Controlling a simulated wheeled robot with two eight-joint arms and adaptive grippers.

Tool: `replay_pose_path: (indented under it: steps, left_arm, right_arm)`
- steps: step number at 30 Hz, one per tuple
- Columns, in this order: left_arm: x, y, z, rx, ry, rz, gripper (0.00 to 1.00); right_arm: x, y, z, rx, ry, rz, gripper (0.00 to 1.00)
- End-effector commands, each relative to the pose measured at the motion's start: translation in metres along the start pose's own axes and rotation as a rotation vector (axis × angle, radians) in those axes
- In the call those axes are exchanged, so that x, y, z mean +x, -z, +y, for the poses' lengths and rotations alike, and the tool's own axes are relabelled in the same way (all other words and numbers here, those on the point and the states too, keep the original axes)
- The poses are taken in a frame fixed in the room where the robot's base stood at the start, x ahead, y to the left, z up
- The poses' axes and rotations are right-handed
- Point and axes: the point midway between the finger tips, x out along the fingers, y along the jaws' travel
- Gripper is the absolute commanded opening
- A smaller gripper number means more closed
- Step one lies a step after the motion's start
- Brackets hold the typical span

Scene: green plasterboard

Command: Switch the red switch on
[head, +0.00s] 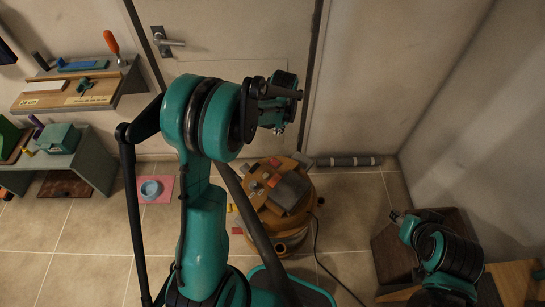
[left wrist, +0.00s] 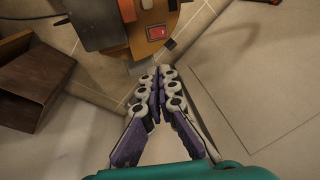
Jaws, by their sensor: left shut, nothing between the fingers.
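The machine also shows in the head view (head: 262,216), standing on the floor. My left gripper (left wrist: 157,74) is shut and empty, with its fingertips just below the switch in the picture; the height gap cannot be judged. In the head view the left gripper (head: 279,128) hangs above and behind the machine, mostly seen from above. My right arm is at the lower right; its gripper (head: 396,215) is small and dark, its jaws unclear.
A brown open box (head: 390,255) stands right of the machine, partly behind my right arm. A dark cable (head: 318,245) runs from the machine over the tiles. A dark roll (head: 349,161) lies by the wall. Shelves with tools (head: 75,90) stand left.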

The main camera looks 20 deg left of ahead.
Motion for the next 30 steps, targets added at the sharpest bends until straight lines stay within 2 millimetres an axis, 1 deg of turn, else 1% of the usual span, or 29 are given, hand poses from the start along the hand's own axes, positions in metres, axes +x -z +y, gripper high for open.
replay_pose_path:
  steps: [1,3,6,9,13,23,26,30]
  left_arm:
    - [0.023,0.006,-0.004,0.008,-0.002,-0.025,0.0]
    - [0.048,0.009,-0.008,0.022,-0.006,-0.055,0.0]
    - [0.075,0.011,-0.011,0.036,-0.01,-0.087,0.0]
    - [0.091,0.01,-0.012,0.045,-0.013,-0.106,0.0]
    - [0.098,0.01,-0.013,0.048,-0.014,-0.114,0.0]
    - [0.1,0.01,-0.013,0.048,-0.014,-0.113,0.0]
    - [0.108,0.009,-0.013,0.048,-0.014,-0.113,0.0]
    - [0.132,0.007,-0.012,0.047,-0.014,-0.113,0.0]
  right_arm:
    - [0.001,0.0,0.0,0.0,0.0,0.0,0.4]
    - [0.001,-0.001,0.0,0.0,0.0,0.0,0.4]
    - [0.001,-0.001,0.0,0.0,0.0,0.0,0.4]
    - [0.001,-0.001,0.0,0.0,0.0,0.0,0.4]
    - [0.001,-0.001,0.0,0.0,0.0,0.0,0.4]
    - [0.002,-0.002,0.0,0.0,0.0,0.0,0.4]
    - [0.005,-0.003,0.0,0.0,0.0,0.0,0.4]
    - [0.012,-0.008,0.0,0.0,0.0,0.0,0.4]
